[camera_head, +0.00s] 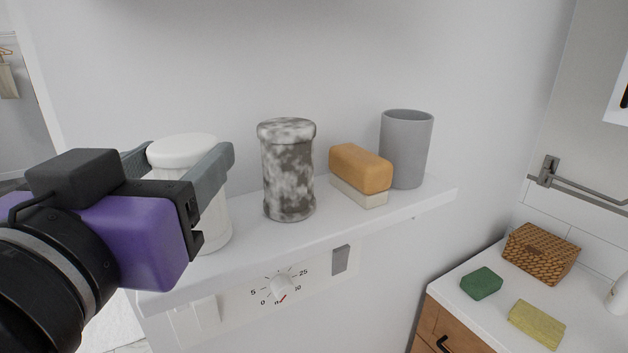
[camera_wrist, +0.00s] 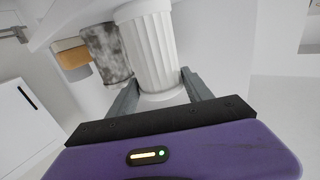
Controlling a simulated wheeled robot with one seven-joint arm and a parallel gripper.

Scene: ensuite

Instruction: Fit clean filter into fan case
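A white pleated cylinder with a smooth cap, which looks like the clean filter (camera_head: 213,228), stands upright at the left end of the wall shelf. It also shows in the wrist view (camera_wrist: 152,50). My gripper (camera_head: 182,160) has one finger on each side of its capped top, one in front and one behind. I cannot tell whether the fingers press on it or leave a small gap. A grey, mottled cylinder, apparently a dirty filter (camera_head: 287,170), stands to its right; it also shows in the wrist view (camera_wrist: 106,52). I cannot identify the fan case in either view.
On the white shelf (camera_head: 345,225), an orange block (camera_head: 360,168) lies on a pale block (camera_head: 357,193) beside a grey cup (camera_head: 406,150). A dial panel (camera_head: 282,287) is below. A counter at right holds a basket (camera_head: 540,254), green block (camera_head: 481,283) and yellow sponge (camera_head: 537,323).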

